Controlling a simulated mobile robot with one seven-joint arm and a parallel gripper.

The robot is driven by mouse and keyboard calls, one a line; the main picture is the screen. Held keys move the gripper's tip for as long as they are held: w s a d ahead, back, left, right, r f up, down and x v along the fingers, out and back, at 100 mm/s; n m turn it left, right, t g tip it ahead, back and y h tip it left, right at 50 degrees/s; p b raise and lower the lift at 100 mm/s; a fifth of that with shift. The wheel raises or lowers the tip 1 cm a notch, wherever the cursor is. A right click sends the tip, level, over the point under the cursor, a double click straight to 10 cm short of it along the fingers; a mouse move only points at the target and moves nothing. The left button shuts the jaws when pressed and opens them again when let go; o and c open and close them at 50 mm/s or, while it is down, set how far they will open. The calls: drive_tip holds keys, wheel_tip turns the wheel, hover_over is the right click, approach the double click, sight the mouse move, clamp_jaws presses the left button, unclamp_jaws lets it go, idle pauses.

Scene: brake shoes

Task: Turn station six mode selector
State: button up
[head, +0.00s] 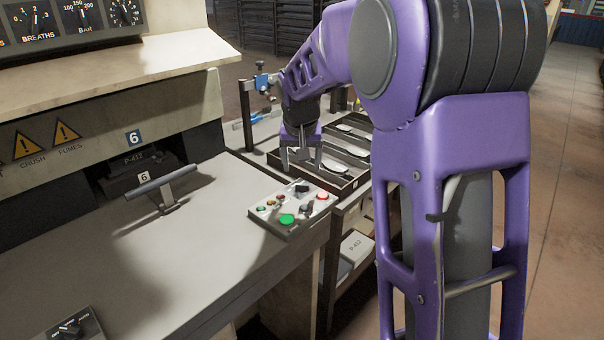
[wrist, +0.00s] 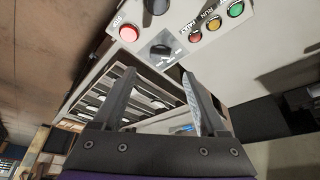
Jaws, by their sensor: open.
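The station six control box (head: 275,225) stands on the bench's right end. A black selector knob (head: 302,187) with small markings sits on its far side, between the indicator lights and a red button; it also shows in the wrist view (wrist: 161,51). A second black knob (head: 305,210) lies nearer, between the green and red buttons; part of it shows in the wrist view (wrist: 157,5). I cannot tell for certain which is the mode selector. My gripper (head: 301,163) is open and empty, its fingers apart from both knobs. In the wrist view its fingertips (wrist: 158,73) flank the marked knob's line.
A red stop button (wrist: 130,33) and a green button (head: 286,219) flank the knobs. A lever (head: 163,182) stands on the bench left. A tray with brake shoes (head: 355,185) lies behind the box. Another selector panel (head: 72,328) is at bottom left.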

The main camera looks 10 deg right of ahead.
drive_tip(key=d+p+v, duration=0.1)
drive_tip(key=v, duration=0.9)
drive_tip(key=shift+a, duration=0.5)
drive_tip(key=shift+s, duration=0.1)
